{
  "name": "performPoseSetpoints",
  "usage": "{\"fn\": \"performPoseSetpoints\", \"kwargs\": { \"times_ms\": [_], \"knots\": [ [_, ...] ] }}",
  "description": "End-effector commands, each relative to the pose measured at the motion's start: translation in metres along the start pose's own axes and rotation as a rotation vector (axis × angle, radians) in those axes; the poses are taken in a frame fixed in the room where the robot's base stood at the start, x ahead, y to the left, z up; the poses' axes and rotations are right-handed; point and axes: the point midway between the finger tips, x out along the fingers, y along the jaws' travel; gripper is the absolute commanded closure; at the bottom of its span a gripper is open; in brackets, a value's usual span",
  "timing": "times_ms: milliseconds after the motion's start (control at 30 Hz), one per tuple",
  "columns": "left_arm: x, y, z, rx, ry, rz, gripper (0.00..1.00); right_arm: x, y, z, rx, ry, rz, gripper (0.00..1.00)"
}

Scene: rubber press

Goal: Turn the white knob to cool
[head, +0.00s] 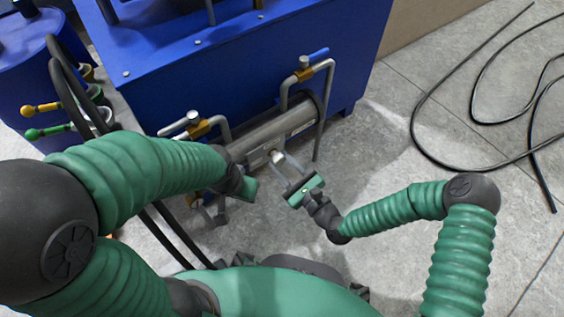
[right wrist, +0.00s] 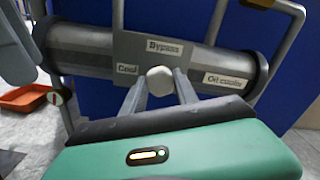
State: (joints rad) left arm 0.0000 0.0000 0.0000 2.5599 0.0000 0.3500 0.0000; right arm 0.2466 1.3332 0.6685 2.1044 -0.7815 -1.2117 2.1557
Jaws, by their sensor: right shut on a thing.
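The white knob (right wrist: 160,79) sits on the front of a grey metal cylinder (right wrist: 82,48), among labels reading "Cool" to its left, "Bypass" above and a partly legible "Oil" one to its right. In the head view the knob (head: 276,156) looks small, at the fingertips of my right gripper (head: 282,166). In the right wrist view the two grey fingers (right wrist: 160,92) are closed on the knob from either side. My left gripper (head: 247,187) is near the cylinder's left part, mostly hidden behind its arm, so its fingers cannot be made out.
Grey pipes with a blue-handled valve (head: 305,66) and a white-handled valve (head: 190,125) flank the cylinder. The blue machine (head: 240,60) stands behind. Black hoses (head: 420,110) lie on the floor at right. An orange tray (right wrist: 25,97) is at left in the right wrist view.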

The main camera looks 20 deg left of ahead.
Motion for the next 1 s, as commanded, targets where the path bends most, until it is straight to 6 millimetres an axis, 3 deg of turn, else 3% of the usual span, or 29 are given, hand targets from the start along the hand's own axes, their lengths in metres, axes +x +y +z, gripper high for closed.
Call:
{"fn": "performPoseSetpoints", "kwargs": {
  "times_ms": [100, 467, 1000],
  "knots": [
    [0.000, 0.000, 0.000, 0.000, 0.000, 0.000, 0.64, 0.000, 0.001, 0.000, 0.001, 0.001, 0.001, 1.00],
    [-0.004, 0.000, -0.001, 0.000, 0.000, 0.000, 0.64, -0.001, 0.001, 0.001, -0.046, 0.001, 0.002, 1.00],
    [-0.032, 0.000, -0.008, 0.000, 0.000, 0.000, 0.64, -0.001, 0.002, 0.002, -0.464, 0.002, 0.004, 1.00]
  ]
}}
